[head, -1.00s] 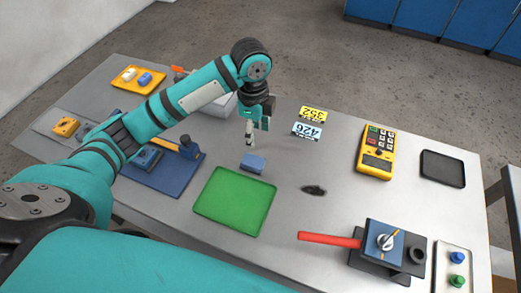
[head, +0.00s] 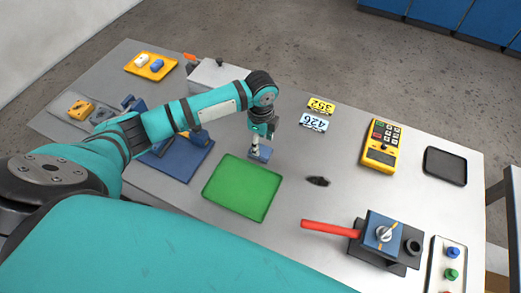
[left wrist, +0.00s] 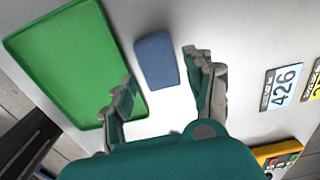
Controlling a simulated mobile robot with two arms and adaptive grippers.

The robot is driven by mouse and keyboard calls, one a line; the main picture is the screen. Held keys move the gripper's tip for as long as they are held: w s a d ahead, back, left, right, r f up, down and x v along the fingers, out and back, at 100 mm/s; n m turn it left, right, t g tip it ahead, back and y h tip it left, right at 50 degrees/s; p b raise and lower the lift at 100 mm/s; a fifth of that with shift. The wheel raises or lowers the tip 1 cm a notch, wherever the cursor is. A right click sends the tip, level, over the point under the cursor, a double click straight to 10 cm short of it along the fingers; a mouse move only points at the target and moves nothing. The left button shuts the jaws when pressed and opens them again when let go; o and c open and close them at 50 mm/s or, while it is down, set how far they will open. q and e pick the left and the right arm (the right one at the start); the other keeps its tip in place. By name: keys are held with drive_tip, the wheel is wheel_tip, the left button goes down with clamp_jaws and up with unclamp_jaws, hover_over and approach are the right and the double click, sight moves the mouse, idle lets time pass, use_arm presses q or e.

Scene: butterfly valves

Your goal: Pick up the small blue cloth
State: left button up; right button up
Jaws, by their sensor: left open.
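The small blue cloth (head: 264,154) is a folded rectangle lying on the grey table just behind the green tray (head: 242,189). In the left wrist view the cloth (left wrist: 156,61) lies flat beside the tray, ahead of and between the fingers of my left gripper (left wrist: 163,88). My left gripper (head: 256,150) is open and empty, pointing down above the cloth, and partly covers it in the head view. I cannot tell how far above the cloth the fingertips are. My right gripper is not in view.
A valve with a red handle (head: 330,227) stands at the front right. A yellow meter (head: 381,146), number tags (head: 314,122) and a black tray (head: 445,166) are to the right. A blue board (head: 180,158) lies left of the green tray.

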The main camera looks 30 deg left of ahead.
sight(261, 150)
use_arm(q)
wheel_tip(261, 150, down, 4)
drive_tip(key=shift+s+r+p, duration=0.15)
drive_tip(key=shift+p, duration=0.5)
drive_tip(key=shift+f, duration=0.4)
drive_tip(key=c, duration=0.6)
drive_tip(key=shift+r, duration=0.1)
